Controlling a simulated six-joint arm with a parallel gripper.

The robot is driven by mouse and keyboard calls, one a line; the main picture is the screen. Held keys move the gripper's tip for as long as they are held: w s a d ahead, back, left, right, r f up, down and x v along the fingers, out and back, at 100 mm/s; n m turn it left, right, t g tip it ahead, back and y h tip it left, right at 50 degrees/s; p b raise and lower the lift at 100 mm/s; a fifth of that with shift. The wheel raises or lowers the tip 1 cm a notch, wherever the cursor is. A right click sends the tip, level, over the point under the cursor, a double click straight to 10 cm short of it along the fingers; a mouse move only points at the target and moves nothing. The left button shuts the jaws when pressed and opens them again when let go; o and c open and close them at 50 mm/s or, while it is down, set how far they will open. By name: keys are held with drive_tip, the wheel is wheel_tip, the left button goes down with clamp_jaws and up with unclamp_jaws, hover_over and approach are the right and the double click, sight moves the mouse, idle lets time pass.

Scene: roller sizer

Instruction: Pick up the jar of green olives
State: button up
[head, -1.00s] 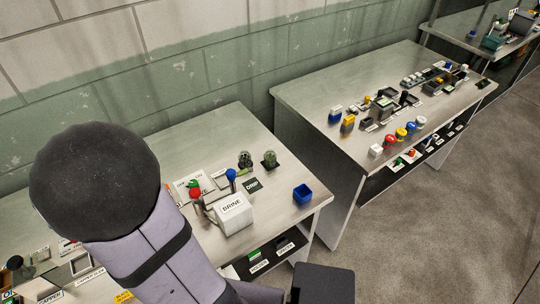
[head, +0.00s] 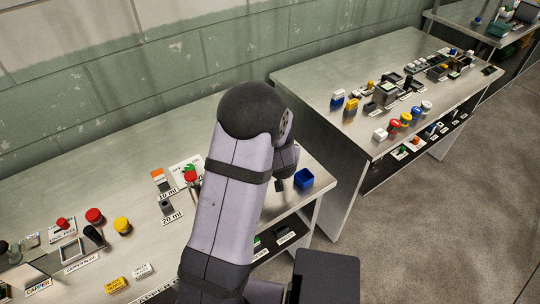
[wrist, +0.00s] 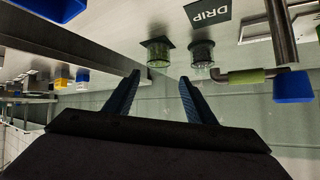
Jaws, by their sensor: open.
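The left jar (wrist: 158,53) looks greenish and appears to be the green olives. The right jar (wrist: 202,54) looks darker and clearer; its contents are hard to tell. My gripper (wrist: 160,80) is open and empty, its two blue fingers apart and pointing toward the jars, with the greenish jar roughly in line with the gap. In the head view my arm hides both jars.
Another bench (head: 300,85) stands to the right across a gap.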

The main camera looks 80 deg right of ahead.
drive_tip(key=shift+s+d+f+n+t+h+b, duration=0.2)
drive_tip(key=shift+f+n+t+h+b, duration=0.15)
drive_tip(key=shift+f+n+b, duration=0.15)
drive_tip(key=shift+s+d+f+n+t+h+b, duration=0.15)
drive_tip(key=shift+d+f+n+t+h+b, duration=0.15)
drive_tip(key=shift+f+n+b, duration=0.2)
drive_tip(key=shift+r+n+t+h+b, duration=0.2)
drive_tip(key=shift+n+t+h+b, duration=0.1)
drive_tip(key=shift+n, duration=0.2)
drive_tip(key=shift+p+x, duration=0.55)
drive_tip(key=shift+x, duration=0.95)
drive_tip(key=shift+p+x, duration=0.6)
drive_tip(key=shift+x, duration=1.55)
drive_tip(key=shift+w, duration=0.1)
drive_tip(key=shift+r, duration=0.1)
drive_tip(key=c, duration=0.9)
drive_tip(key=shift+c, duration=0.2)
wheel_tip(320, 180, up, 10)
drive_tip(key=shift+b, duration=0.45)
